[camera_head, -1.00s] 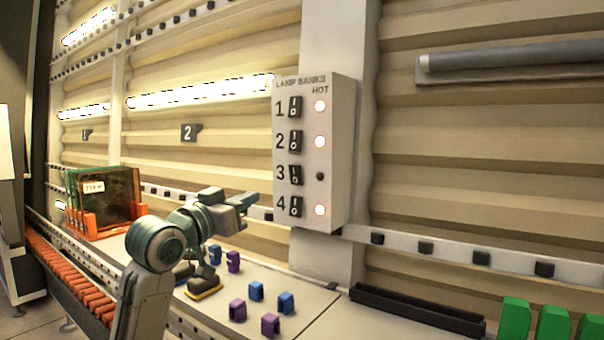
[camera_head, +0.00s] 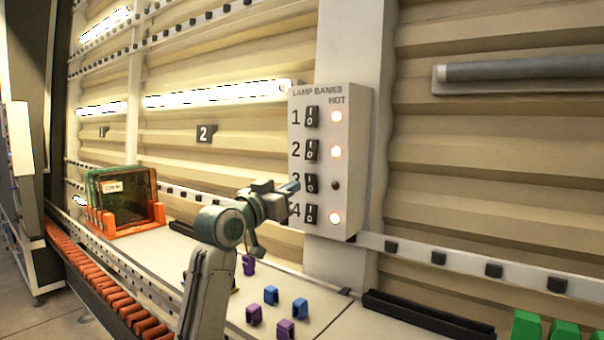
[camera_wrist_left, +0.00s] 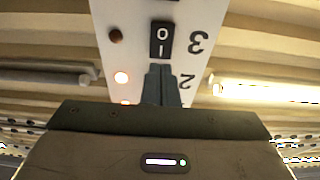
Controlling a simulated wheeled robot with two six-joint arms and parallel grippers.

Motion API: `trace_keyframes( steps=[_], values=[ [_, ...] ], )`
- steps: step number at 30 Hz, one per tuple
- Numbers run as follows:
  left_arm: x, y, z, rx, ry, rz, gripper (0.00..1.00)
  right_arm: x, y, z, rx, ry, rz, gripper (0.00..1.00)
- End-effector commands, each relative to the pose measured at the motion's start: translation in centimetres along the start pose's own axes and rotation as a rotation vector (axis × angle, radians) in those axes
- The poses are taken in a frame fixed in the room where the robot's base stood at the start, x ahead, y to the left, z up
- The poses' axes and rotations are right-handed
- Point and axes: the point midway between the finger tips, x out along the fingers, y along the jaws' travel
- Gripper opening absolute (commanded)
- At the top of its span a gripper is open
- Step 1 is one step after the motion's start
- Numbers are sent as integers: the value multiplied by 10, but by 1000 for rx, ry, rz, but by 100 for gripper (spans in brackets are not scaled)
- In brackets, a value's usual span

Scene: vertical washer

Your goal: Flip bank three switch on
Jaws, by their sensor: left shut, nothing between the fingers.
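The white lamp banks panel (camera_head: 346,200) carries numbered rocker switches, each beside a lamp. The bank three switch (camera_head: 311,183) is black with I and O marks. Its lamp (camera_head: 335,185) is dark; the lamps of banks 1, 2 and 4 glow. My left gripper (camera_head: 293,187) is shut and empty, its tips just left of the bank three switch, partly covering the 3. In the left wrist view, the panel appears upside down; the bank three switch (camera_wrist_left: 163,40) stands just beyond the gripper's shut fingertips (camera_wrist_left: 160,70). I cannot tell whether they touch. My right gripper is not in view.
Below are a pale bench top with blue and purple clips (camera_head: 271,295), an orange rack (camera_head: 127,222) with glass panes, and a conveyor (camera_head: 95,290) with orange rollers. A black tray (camera_head: 425,315) and green blocks (camera_head: 540,328) are at lower right. A rail (camera_head: 450,258) runs right of the panel.

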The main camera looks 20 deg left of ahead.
Motion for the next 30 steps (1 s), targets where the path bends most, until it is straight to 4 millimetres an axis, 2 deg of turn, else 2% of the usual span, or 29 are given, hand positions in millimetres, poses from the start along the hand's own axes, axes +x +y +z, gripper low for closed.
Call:
trace_keyframes(
  steps=[3,9,30],
  values=[
    [23,0,-4,-4,-3,1,0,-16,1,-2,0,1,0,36],
    [43,0,-1,-2,-1,0,0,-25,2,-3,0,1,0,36],
    [51,0,-1,0,0,0,0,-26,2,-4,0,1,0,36]
  ],
)
